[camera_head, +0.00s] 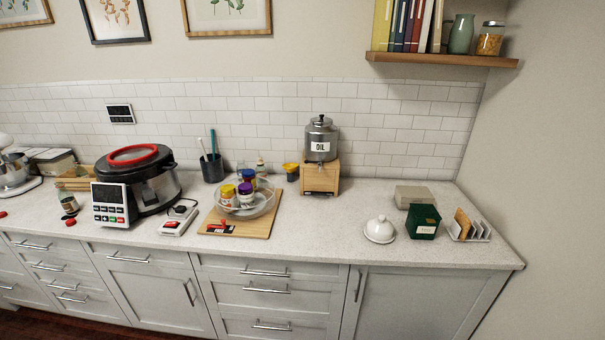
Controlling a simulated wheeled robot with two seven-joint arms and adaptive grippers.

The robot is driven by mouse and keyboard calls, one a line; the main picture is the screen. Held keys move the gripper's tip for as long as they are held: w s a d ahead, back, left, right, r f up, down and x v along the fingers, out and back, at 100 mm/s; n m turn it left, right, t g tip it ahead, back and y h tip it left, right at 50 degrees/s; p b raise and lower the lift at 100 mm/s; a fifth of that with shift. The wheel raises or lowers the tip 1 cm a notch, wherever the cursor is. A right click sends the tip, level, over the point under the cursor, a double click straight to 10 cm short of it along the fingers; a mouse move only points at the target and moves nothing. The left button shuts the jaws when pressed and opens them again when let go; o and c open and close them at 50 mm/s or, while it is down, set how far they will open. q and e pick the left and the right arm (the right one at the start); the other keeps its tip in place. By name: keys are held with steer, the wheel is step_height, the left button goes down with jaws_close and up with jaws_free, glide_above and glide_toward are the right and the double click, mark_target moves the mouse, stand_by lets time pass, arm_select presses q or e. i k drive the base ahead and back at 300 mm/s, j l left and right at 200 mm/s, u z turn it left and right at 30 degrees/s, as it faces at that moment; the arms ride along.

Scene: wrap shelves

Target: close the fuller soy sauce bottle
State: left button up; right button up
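A small dark bottle with a pale label (69,204) stands on the counter at the left, just left of the multicooker's control panel. It looks like a soy sauce bottle, but its fill level is too small to tell. A small red cap (70,222) lies on the counter in front of it. Another small red cap-like piece (3,214) lies at the far left edge. A second soy sauce bottle cannot be made out, so I cannot tell which is fuller. Neither of my grippers is in view.
A multicooker (160,185) stands right of the bottle, with a kitchen scale (178,221) beside it. A wooden board (255,229) carries a clear bowl of jars. A mixer (12,175) is at the far left. The counter (315,225) is clear at centre right.

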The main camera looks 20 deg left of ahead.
mark_target(69, 203)
steer(key=u, duration=2.25)
